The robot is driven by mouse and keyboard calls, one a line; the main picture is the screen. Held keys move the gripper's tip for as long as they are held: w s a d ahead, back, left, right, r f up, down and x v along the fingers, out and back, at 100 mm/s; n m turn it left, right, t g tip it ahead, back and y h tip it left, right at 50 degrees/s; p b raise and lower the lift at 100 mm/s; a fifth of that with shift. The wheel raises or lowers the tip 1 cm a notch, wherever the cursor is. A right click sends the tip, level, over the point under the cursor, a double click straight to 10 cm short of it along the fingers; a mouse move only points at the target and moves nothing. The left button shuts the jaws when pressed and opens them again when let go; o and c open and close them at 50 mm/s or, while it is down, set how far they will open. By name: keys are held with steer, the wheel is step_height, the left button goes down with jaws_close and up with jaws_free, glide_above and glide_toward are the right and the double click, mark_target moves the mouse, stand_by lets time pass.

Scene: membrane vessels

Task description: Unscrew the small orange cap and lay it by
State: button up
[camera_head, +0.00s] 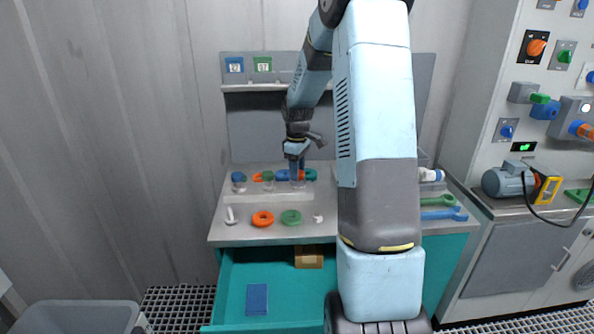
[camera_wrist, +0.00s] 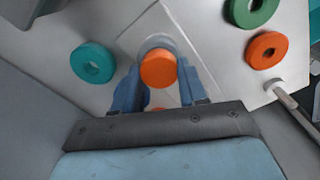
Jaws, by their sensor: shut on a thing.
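The small orange cap (camera_wrist: 158,68) is round and sits between the two blue fingers of my gripper (camera_wrist: 160,84) in the wrist view. My gripper is shut on it. A pale, clear rim shows around the cap's far side, seemingly its vessel, but I cannot tell whether the cap is still seated on it. In the head view my gripper (camera_head: 296,166) points down at the right end of a row of small capped vessels, with a bit of the orange cap (camera_head: 301,174) showing beside the fingers. The other vessels have a blue cap (camera_head: 238,176) and a green cap (camera_head: 267,175).
An orange ring (camera_head: 262,218) and a green ring (camera_head: 291,217) lie on the bench front, with small white parts beside them. An open teal drawer (camera_head: 285,285) is below. Wrenches (camera_head: 440,213) lie right.

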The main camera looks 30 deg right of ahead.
steer(key=n, duration=0.4)
steer(key=shift+s+d, duration=0.15)
steer(key=shift+s, duration=0.05)
steer(key=n, duration=0.3)
steer(key=shift+d, duration=0.1)
steer(key=o, duration=1.2)
steer(key=shift+w+n, duration=0.1)
steer(key=shift+n, duration=0.2)
steer(key=shift+r, duration=0.15)
